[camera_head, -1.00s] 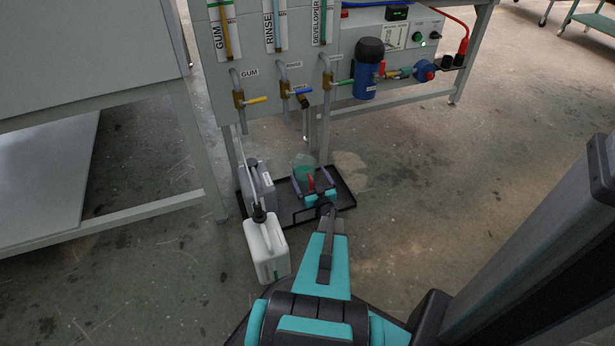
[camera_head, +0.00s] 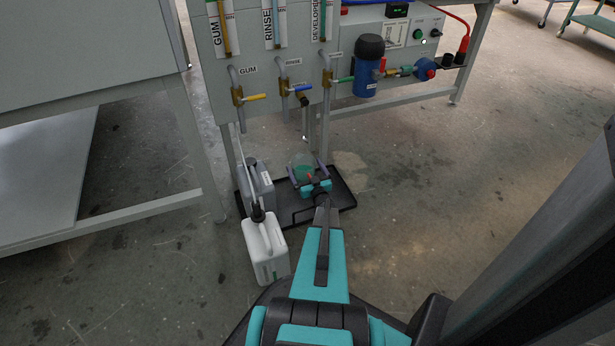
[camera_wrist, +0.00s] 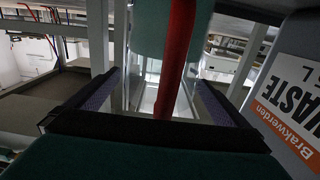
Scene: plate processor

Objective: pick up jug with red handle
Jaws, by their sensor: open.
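The jug (camera_head: 303,164) is a clear vessel with a greenish tint, standing on the black tray (camera_head: 343,188) under the bench. My gripper (camera_head: 307,165) is right at the jug, and its body hides much of it in the head view. In the wrist view, the red handle (camera_wrist: 176,55) stands upright between the two open fingers (camera_wrist: 152,90), with the clear jug wall (camera_wrist: 136,60) behind it. The fingers lie on either side of the handle, with a gap visible on each side.
A grey canister (camera_head: 256,187) stands on the tray left of the jug. A white canister (camera_head: 266,248) stands in front of it on the floor. The waste label (camera_wrist: 292,95) is close on the right in the wrist view. Valves and pipes (camera_head: 285,95) hang above; the floor to the right is clear.

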